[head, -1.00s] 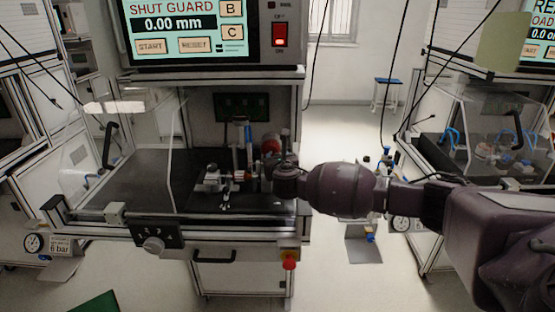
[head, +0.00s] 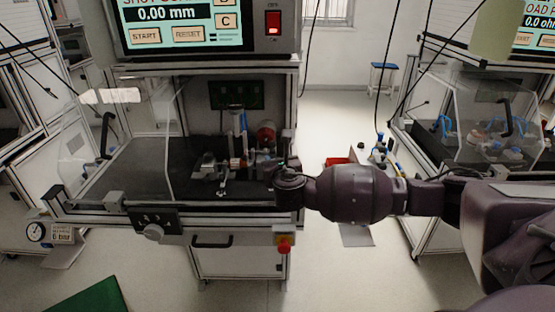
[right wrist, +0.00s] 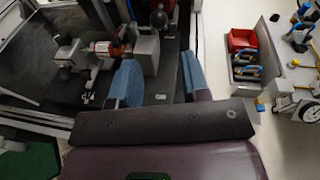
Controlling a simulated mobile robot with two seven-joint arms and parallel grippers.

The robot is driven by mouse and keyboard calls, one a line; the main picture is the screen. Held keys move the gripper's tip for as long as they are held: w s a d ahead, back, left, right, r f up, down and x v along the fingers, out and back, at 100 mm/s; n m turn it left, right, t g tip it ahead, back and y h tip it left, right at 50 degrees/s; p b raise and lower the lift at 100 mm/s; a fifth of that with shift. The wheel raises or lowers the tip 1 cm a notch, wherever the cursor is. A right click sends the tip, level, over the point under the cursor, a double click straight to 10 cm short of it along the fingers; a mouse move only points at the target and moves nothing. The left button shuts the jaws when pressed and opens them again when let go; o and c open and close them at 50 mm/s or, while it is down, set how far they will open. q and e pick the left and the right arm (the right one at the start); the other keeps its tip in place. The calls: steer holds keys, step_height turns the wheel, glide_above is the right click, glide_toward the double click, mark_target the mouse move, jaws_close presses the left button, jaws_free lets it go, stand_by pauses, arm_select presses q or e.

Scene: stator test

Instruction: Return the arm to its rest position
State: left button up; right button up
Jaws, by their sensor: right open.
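My right arm (head: 355,192) comes in from the right in the head view and reaches across to the right edge of the test station. Its gripper end (head: 278,172) is at the station's open front, and the fingertips are hard to make out there. In the right wrist view my right gripper (right wrist: 160,78) is open, with its two blue-padded fingers apart and nothing between them. The station's fixture (head: 228,165), with a red-and-grey part, stands on the dark bed beyond and left of the gripper. It also shows in the right wrist view (right wrist: 90,55). My left gripper is not in view.
A clear guard (head: 172,150) stands at the station's left. A red emergency button (head: 284,243) is on its front. A red bin (right wrist: 243,40) and a tray of blue-handled parts (right wrist: 248,70) lie to the right. Another station (head: 480,150) stands further right, with floor between.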

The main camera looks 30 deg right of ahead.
stand_by(0.4)
steer(key=a+m+y, duration=0.6)
steer(key=a+m, duration=0.2)
steer(key=s+a+f+m+y, duration=0.4)
steer(key=s+a+f+m, duration=0.25)
steer(key=m, duration=0.25)
steer(key=s+d+f+m+g+h, duration=0.2)
steer(key=s+f+m, duration=0.5)
steer(key=s, duration=0.6)
steer(key=s+d+f+m+g+h, duration=0.1)
steer(key=s+d+f+m+h, duration=0.1)
steer(key=s+d+f+m, duration=0.2)
steer(key=s+f+m, duration=0.3)
steer(key=s+f, duration=0.5)
steer(key=s, duration=0.2)
steer(key=shift+m+g, duration=0.3)
steer(key=shift+g, duration=0.1)
steer(key=shift+f, duration=0.1)
